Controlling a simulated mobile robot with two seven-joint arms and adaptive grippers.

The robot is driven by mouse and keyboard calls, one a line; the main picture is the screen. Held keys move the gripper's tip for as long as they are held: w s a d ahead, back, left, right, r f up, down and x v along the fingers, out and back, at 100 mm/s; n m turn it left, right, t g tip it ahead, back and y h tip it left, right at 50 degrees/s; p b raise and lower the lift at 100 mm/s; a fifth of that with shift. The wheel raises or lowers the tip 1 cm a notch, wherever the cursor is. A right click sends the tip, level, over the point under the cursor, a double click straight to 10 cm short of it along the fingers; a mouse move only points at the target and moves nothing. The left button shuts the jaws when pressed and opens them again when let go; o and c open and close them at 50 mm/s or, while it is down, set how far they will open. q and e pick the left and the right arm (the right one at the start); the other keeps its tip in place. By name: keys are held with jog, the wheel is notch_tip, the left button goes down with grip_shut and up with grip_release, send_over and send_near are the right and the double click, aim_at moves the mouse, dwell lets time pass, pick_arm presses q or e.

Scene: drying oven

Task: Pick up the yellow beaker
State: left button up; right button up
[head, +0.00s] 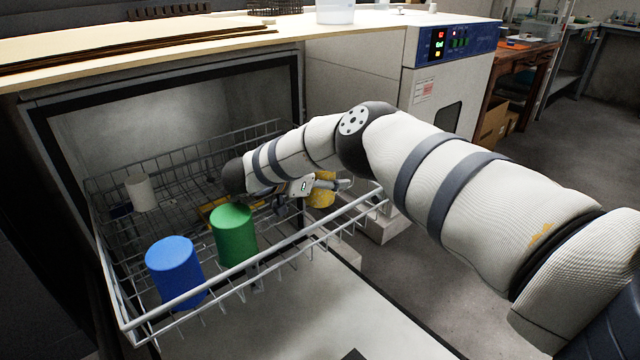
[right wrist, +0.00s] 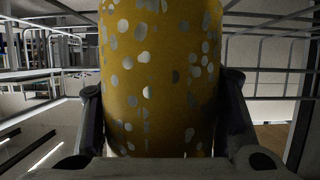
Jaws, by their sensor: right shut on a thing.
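The yellow beaker (head: 322,194) is at the right end of the wire basket in the head view, partly hidden by my right gripper (head: 326,184). In the right wrist view the yellow beaker (right wrist: 160,70), with pale and grey spots, fills the middle between the two fingers of my right gripper (right wrist: 161,90). The fingers are shut on its sides. Whether its base is touching the basket is hidden. My left gripper is not in view.
The wire basket (head: 228,277) extends from the open oven chamber. It holds a blue beaker (head: 174,268), a green beaker (head: 234,236), a white beaker (head: 140,193) and a flat yellow item (head: 216,212). The basket's front rail runs close below my right gripper.

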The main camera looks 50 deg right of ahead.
jog(key=shift+r, duration=0.8)
jog(key=s+r+p, duration=0.1)
jog(key=r, duration=0.1)
jog(key=s+a+r+p, duration=0.1)
jog(key=r, duration=0.1)
jog(key=s+a+r+p, duration=0.1)
jog(key=r, duration=0.2)
jog(key=shift+s+a, duration=0.25)
jog(key=shift+s, duration=0.05)
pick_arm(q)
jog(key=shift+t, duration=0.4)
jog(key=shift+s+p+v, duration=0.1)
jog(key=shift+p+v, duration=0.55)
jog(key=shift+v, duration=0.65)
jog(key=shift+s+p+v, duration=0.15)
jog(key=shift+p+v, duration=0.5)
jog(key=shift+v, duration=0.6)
pick_arm(e)
jog(key=shift+s+a+r, duration=0.75)
jog(key=shift+s+a, duration=0.15)
jog(key=shift+s, duration=0.4)
jog(key=shift+s+a+r, duration=0.7)
jog(key=shift+s+a, duration=0.15)
jog(key=shift+s, duration=0.5)
jog(key=shift+s+a+r, duration=0.75)
jog(key=shift+s+a, duration=0.15)
jog(key=shift+s, duration=0.4)
